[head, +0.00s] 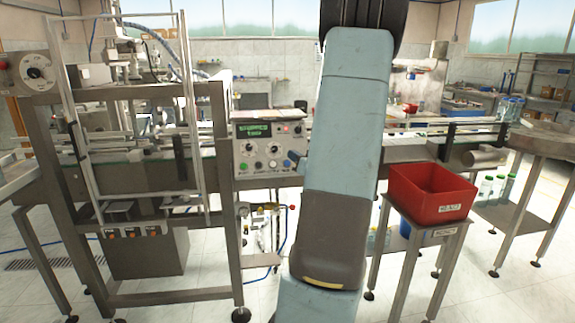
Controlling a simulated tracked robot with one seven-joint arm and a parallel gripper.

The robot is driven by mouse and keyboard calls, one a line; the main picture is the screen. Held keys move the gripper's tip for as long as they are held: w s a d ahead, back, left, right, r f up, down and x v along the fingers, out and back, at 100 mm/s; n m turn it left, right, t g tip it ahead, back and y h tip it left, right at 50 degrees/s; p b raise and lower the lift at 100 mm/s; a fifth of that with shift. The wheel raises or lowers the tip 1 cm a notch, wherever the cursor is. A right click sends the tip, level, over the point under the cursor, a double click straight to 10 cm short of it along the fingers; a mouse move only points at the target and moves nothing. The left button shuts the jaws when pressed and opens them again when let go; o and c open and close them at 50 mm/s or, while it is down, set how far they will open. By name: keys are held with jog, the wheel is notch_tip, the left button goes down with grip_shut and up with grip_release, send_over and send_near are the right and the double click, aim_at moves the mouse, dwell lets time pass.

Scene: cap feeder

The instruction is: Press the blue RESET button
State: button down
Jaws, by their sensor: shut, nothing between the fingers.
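The control panel (240,133) stands at the middle of the head view, on the front of the machine. It has a lit green display (259,130) whose top line seems to read STOPPED. Below it are several knobs and small buttons, too small to read. A dark blue part (292,157) shows at the panel's right edge, against my arm; I cannot tell whether it is the RESET button. My light blue arm fills the centre right and covers what lies behind it. My gripper's fingers are not visible.
A metal frame with clear guard doors (187,100) stands left of the panel. A red bin (431,193) sits on a small stand (391,240) right of my arm. A conveyor (408,150) runs behind it. Some floor is clear at the lower right.

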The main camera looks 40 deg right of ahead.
aim_at(287, 163)
dwell(0.4)
jog(key=w+d+f, duration=0.1)
jog(key=w, duration=0.1)
jog(key=w+d+f, duration=0.1)
jog(key=w+f, duration=0.1)
jog(key=w+d+f, duration=0.2)
dwell(0.5)
jog(key=shift+w, duration=0.1)
dwell(1.9)
jog(key=shift+w+d+f, duration=0.1)
jog(key=shift+w+f, duration=0.1)
jog(key=shift+w, duration=0.1)
jog(key=shift+w+d+f, duration=0.2)
jog(key=shift+w+f, duration=0.05)
dwell(1.0)
jog(key=shift+s+a+r, duration=0.1)
jog(key=shift+r, duration=0.05)
jog(key=shift+s+a+r, duration=0.3)
jog(key=shift+s+r, duration=0.05)
jog(key=shift+s, duration=0.1)
jog(key=shift+s, duration=0.1)
dwell(0.3)
